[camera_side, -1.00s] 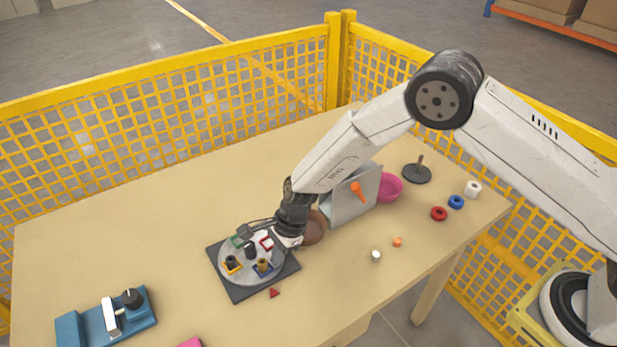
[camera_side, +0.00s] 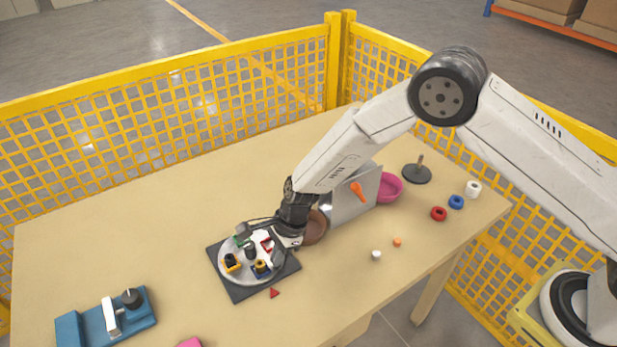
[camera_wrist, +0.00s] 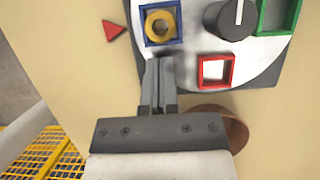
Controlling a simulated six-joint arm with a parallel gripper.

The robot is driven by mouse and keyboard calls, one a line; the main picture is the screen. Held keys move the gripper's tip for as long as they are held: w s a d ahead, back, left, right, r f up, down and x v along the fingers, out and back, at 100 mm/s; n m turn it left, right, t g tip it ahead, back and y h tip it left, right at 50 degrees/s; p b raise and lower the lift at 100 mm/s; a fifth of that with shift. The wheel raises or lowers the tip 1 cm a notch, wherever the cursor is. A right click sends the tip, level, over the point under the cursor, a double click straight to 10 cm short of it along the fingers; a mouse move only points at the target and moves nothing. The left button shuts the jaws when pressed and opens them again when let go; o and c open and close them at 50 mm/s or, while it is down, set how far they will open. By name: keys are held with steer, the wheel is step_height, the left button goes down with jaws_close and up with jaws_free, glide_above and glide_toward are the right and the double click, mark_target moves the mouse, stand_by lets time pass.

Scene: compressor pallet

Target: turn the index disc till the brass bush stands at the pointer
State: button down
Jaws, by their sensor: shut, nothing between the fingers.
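The pale round index disc (camera_side: 232,276) lies on a dark square plate (camera_side: 243,294), with a black knob (camera_wrist: 236,18) at its middle. The brass bush (camera_wrist: 160,25) sits in a blue square frame (camera_wrist: 178,38) near the rim. The red triangular pointer (camera_wrist: 113,31) lies just outside the disc. The bush is roughly in line between the pointer and the knob. My gripper (camera_wrist: 159,64) is shut and empty, its fingertips beside the blue frame, between it and the red frame (camera_wrist: 203,80). Whether they touch the disc I cannot tell.
A brown bowl (camera_side: 315,228) and a grey panel (camera_side: 350,205) stand close behind my gripper. A blue fixture (camera_side: 105,320) is at front left. The table's left middle is clear.

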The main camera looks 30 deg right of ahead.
steer(key=v, duration=0.9)
steer(key=shift+r, duration=0.25)
steer(key=shift+d, duration=0.1)
steer(key=s+d+r+n+t+h, duration=0.1)
steer(key=s+d+r+n, duration=0.3)
steer(key=s+d+n, duration=0.4)
steer(key=s+d+r+n+t+h, duration=0.1)
steer(key=s+d+r+n+h, duration=0.2)
steer(key=s+d+n, duration=0.6)
steer(key=d+r+n, duration=0.1)
steer(key=d+r, duration=0.1)
steer(key=d, duration=0.3)
steer(key=shift+s+d+t, duration=0.2)
steer(key=shift+d+t, duration=0.1)
steer(key=shift+d, duration=0.1)
